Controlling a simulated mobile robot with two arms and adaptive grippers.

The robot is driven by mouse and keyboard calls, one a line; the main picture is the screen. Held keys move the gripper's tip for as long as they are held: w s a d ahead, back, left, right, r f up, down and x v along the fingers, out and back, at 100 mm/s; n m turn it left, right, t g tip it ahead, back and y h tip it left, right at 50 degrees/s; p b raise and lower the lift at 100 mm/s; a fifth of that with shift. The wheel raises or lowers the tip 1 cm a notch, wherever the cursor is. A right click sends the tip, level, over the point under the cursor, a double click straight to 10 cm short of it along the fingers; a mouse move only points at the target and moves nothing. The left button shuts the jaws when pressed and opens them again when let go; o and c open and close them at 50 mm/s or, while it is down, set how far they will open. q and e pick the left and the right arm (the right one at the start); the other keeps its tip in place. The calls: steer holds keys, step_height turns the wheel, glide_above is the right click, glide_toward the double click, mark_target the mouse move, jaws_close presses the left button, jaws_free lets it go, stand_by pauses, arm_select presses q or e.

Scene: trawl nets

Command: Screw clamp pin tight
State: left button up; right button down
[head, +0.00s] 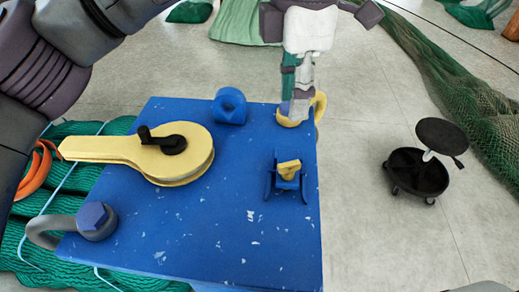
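A blue board (190,255) with chipped paint fills the lower middle of the head view. A small blue bracket with a yellow clamp pin or handle (289,169) stands on its right part. A yellow shackle (318,104) is at the board's far right corner, with a bit of purple beside it. My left gripper (299,112) points down onto this shackle and partly hides it. The fingers overlap, so I cannot tell whether they grip anything. The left gripper is apart from the yellow clamp piece. My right gripper is not in view.
Green netting (60,262) lies under the left side. A black wheeled stool (415,172) stands right; floor between is clear.

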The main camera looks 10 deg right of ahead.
mark_target(289, 164)
arm_select(q)
steer(key=shift+n, duration=0.7)
steer(key=f+p, duration=0.1)
steer(key=f, duration=0.3)
steer(key=f+p, duration=0.2)
steer(key=f, duration=0.2)
steer(key=f+p, duration=0.2)
steer(key=f, duration=0.2)
steer(key=shift+d+f, duration=0.25)
steer(key=shift+f, duration=0.65)
jaws_close()
